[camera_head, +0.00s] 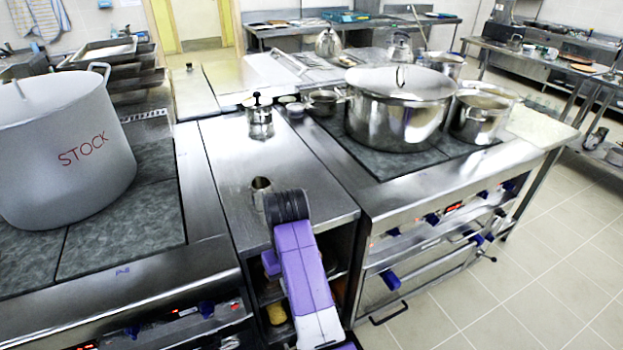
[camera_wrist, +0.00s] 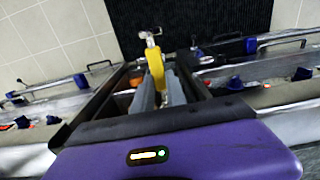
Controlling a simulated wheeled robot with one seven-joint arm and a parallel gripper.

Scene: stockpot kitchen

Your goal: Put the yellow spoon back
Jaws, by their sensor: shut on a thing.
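In the wrist view my gripper (camera_wrist: 160,92) is closed on a yellow spoon (camera_wrist: 156,68). The yellow part lies between the two grey fingers, and a small shiny metal part sticks out beyond the fingertips. In the head view my purple arm reaches over the front of the middle counter. My fingers cannot be made out there. A small yellow thing (camera_head: 277,314) shows low by the open shelves under that counter; I cannot tell whether it is the spoon.
The middle counter (camera_head: 225,170) holds a small metal cup (camera_head: 260,190) and a moka pot (camera_head: 259,120). A large STOCK pot (camera_head: 62,150) stands on the left stove. A lidded steel pot (camera_head: 395,115) stands on the right stove. Tiled floor (camera_head: 520,260) is clear at right.

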